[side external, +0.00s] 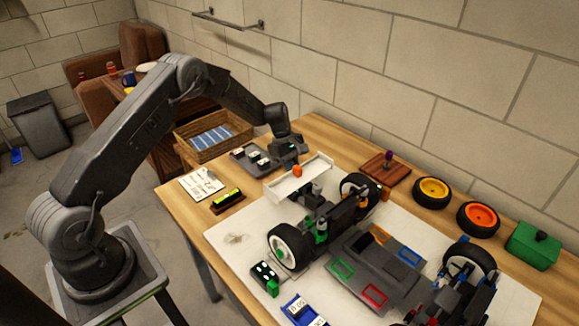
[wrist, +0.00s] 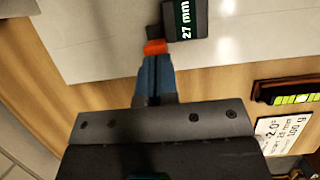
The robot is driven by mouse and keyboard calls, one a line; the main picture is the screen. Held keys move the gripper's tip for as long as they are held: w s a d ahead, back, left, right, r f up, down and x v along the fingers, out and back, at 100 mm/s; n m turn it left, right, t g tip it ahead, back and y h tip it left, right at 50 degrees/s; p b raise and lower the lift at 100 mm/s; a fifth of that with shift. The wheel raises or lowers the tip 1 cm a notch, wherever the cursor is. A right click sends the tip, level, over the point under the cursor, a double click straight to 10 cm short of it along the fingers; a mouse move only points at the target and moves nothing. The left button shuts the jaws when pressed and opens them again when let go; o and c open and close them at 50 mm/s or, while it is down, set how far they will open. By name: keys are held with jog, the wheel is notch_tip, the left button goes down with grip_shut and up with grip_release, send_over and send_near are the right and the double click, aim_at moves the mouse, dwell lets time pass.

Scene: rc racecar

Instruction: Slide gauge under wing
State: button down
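The gauge (wrist: 186,18) is a dark block marked "27 mm" with an orange tab (wrist: 155,47). My gripper (wrist: 155,60) is shut on the orange tab in the wrist view, its blue fingers close together. In the side view, my gripper (side external: 294,160) is by the car's white rear wing (side external: 287,184), and the orange tab (side external: 297,171) shows against the wing. The dark block is not clear there, so I cannot tell whether it is above, beside or under the wing. The wing is on the rear of the racecar chassis (side external: 350,255).
The car stands on a white mat (side external: 228,262) on the wooden table (side external: 180,205). The wheels and suspension are close to the wing.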

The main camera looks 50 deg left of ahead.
jog(key=shift+s+d+f, duration=0.1)
jog(key=shift+d+f, duration=0.05)
jog(key=shift+d, duration=0.1)
jog(key=shift+a, duration=0.5)
jog(key=a, duration=0.3)
jog(key=shift+a, duration=0.15)
jog(key=a+r, duration=0.8)
jog(key=r, duration=0.1)
jog(key=x, duration=0.9)
jog(key=shift+f, duration=0.25)
jog(key=d, duration=0.2)
jog(key=shift+d, duration=1.05)
